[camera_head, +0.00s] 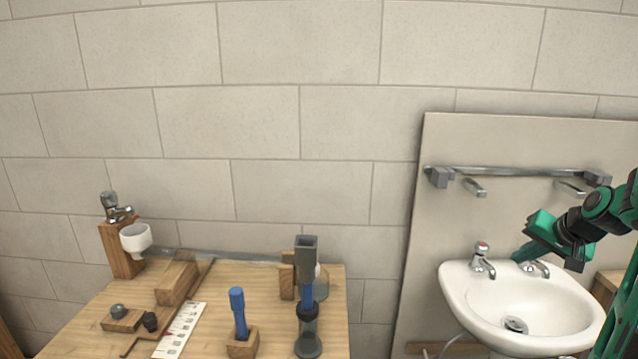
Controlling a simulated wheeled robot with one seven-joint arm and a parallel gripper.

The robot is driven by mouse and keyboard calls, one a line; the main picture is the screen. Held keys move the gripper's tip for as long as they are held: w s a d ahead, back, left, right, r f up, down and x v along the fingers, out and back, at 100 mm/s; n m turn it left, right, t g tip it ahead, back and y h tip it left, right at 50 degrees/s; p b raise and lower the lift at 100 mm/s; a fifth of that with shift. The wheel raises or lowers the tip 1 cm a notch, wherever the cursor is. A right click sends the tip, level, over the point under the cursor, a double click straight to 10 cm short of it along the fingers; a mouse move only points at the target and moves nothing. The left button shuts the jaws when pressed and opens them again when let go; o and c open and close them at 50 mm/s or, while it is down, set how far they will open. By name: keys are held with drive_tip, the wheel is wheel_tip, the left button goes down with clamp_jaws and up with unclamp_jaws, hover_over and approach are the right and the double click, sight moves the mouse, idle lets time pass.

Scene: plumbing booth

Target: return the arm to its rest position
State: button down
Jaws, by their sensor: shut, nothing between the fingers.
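My arm, green and black, enters from the right edge. My gripper (521,254) is at its left end, in front of the backboard and near the right tap (538,268) of the white sink (470,298). In this view it overlaps the area just above that tap; I cannot tell whether it touches it. The fingers are shut, with nothing visible between them. The lower part of my arm runs down along the right edge and hides part of the sink's right side.
A grey rail (520,171) with brackets crosses the backboard (460,225) above the sink. A gap separates bench and sink.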

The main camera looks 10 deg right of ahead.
drive_tip(key=s+a+n+g+y, duration=0.1)
drive_tip(key=s+a+n+g, duration=0.2)
drive_tip(key=s+a, duration=1.7)
drive_tip(key=s+g, duration=0.4)
drive_tip(key=shift+a+f+g, duration=0.15)
drive_tip(key=shift+f+g, duration=0.25)
drive_tip(key=shift+w+f, duration=0.25)
drive_tip(key=shift+w, duration=0.35)
drive_tip(key=shift+s, duration=0.1)
